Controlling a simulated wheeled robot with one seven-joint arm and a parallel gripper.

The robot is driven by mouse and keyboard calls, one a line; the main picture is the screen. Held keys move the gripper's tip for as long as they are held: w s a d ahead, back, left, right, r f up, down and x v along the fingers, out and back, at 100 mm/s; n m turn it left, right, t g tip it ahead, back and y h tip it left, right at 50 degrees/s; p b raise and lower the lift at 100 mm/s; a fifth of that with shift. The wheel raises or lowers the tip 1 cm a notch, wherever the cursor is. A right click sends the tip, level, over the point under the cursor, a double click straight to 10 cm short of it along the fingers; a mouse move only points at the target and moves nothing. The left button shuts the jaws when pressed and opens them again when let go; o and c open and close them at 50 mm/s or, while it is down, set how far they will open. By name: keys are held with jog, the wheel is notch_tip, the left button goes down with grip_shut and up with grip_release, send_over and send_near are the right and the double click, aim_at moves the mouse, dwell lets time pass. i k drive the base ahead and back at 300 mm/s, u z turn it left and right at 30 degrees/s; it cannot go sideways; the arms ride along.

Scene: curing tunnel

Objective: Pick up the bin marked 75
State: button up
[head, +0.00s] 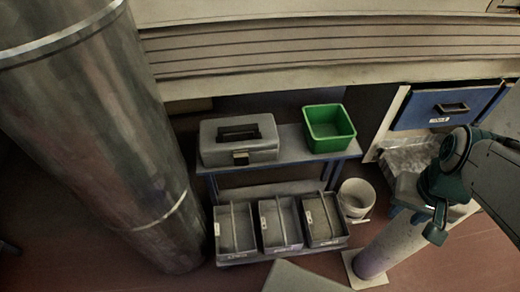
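Three grey open bins stand side by side on the lower shelf: a left bin (235,230), a middle bin (280,224) and a right bin (324,219). Each has a thin upright bar or handle and small pale labels. The labels are too small to read, so I cannot tell which bin is marked 75. A green open bin (329,128) stands on the right of the upper shelf, with no readable mark. My gripper (420,224) appears at the right, at the end of my dark teal arm, apart from the bins. Its fingers are unclear.
A grey toolbox (239,139) sits on the upper shelf (291,144). A large metal cylinder (110,130) stands at left. A white bucket (356,197) and a pale post (388,248) stand right of the bins. A blue drawer (447,106) is at upper right.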

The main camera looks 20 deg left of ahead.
aim_at(234, 230)
jog(key=u, duration=1.9)
jog(key=k, duration=0.55)
jog(key=u, duration=0.25)
jog(key=i, duration=0.35)
jog(key=u, duration=0.05)
